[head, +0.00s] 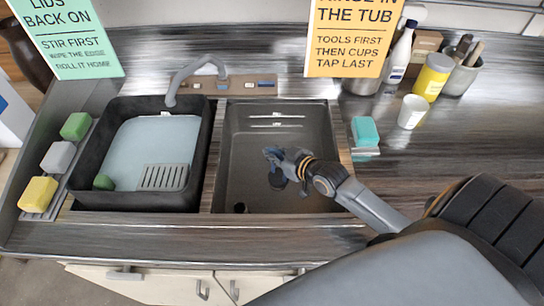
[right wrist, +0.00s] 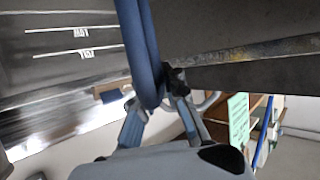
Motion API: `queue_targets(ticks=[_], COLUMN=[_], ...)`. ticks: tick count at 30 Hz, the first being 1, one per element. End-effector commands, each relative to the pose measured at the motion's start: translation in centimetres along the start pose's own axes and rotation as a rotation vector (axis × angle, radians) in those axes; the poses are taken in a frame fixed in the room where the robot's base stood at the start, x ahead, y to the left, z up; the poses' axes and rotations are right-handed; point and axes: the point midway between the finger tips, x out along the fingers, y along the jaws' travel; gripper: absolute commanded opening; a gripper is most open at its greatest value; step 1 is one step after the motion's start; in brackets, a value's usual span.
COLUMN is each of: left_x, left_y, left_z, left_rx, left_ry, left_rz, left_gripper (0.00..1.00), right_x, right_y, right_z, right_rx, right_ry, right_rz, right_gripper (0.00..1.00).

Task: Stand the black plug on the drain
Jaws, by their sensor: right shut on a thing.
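My right gripper (head: 274,158) is inside the right tub of the sink (head: 318,130). The drain (head: 240,208) is a small dark round spot near the front left of the right tub, to the left of and nearer than the plug. I cannot tell the plug's height above the tub floor. My left gripper is not in view.
The black left basin (head: 85,160) holds pale water, a grey grid and a green piece. The faucet (head: 190,75) stands behind. Sponges line the left edge; a teal sponge (head: 365,131) and white cup (head: 412,111) stand right. The right tub's floor around the drain looks clear.

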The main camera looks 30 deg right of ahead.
Motion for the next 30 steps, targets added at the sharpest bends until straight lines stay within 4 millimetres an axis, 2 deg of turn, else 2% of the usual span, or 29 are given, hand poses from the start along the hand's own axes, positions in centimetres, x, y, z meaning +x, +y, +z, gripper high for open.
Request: queue_targets(ticks=[3,10,15,28,29,30], left_x=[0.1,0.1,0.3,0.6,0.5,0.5], left_y=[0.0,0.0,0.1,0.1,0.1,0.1], left_z=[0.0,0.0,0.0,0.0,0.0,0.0], left_rx=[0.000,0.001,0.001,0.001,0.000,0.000], left_ry=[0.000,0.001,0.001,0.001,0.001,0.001], left_rz=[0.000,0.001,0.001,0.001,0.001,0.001], left_gripper=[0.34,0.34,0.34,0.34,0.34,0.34], right_x=[1.5,2.9,3.9,4.2,4.1,4.1], right_y=[0.8,1.6,1.3,1.2,1.2,1.2], right_z=[0.9,2.0,4.2,5.0,5.0,4.9], right_rx=[-0.003,-0.003,-0.001,-0.002,-0.001,-0.001], right_ry=[0.003,0.002,0.001,0.003,0.002,0.002], right_rz=[0.002,0.002,0.001,0.001,0.001,0.001], right_gripper=[0.00,0.00,0.00,0.00,0.14,0.22])
